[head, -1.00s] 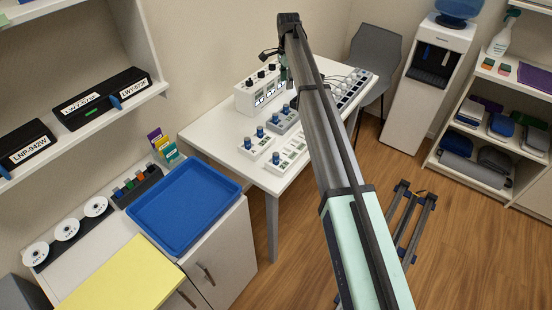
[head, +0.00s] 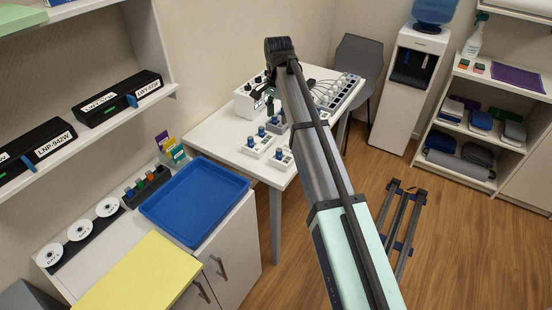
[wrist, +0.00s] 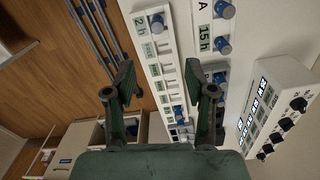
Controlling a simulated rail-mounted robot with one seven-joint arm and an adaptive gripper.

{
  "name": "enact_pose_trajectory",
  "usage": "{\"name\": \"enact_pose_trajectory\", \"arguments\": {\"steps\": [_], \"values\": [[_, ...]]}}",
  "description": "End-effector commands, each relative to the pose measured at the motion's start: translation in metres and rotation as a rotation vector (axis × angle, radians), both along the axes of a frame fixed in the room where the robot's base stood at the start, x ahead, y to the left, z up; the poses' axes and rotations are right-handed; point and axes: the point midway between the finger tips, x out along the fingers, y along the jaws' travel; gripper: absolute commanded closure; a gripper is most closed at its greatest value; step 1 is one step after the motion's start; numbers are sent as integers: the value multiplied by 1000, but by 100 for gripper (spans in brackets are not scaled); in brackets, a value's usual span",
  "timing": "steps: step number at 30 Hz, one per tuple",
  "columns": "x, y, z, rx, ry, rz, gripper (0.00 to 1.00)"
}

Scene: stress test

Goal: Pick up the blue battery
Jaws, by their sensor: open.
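Several blue batteries stand on white and grey charger blocks on the white table (head: 205,139). In the head view one blue battery (head: 250,142) is at the left and another (head: 279,153) nearer the front. In the wrist view blue batteries show at the top (wrist: 157,22), at the right (wrist: 222,46) and lower down (wrist: 178,110). I cannot tell which one the task means. My gripper (wrist: 160,78) is open and empty, its fingers spread above a white charger strip (wrist: 157,62) with displays. In the head view my arm largely hides the gripper.
A white device with black knobs (wrist: 280,105) stands right of my gripper. A long multi-slot charger (head: 338,92) lies at the table's right. A blue tray (head: 240,185) sits on the cabinet at front left. A grey chair (head: 357,70) stands behind the table.

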Motion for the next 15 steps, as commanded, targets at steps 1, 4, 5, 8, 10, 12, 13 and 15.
{"name": "enact_pose_trajectory", "arguments": {"steps": [1,4,5,8,10,12,13,15], "values": [[-2,0,-6,-1,2,1,45],[-2,0,-24,-1,3,0,45],[-2,-1,-29,-1,3,0,45],[-2,-1,-49,-1,3,-1,45],[-2,-1,-63,0,3,-1,45],[-2,-1,-75,-1,2,-2,45],[-2,-1,-81,-1,2,-2,45],[-2,-1,-91,0,1,-2,45]]}}
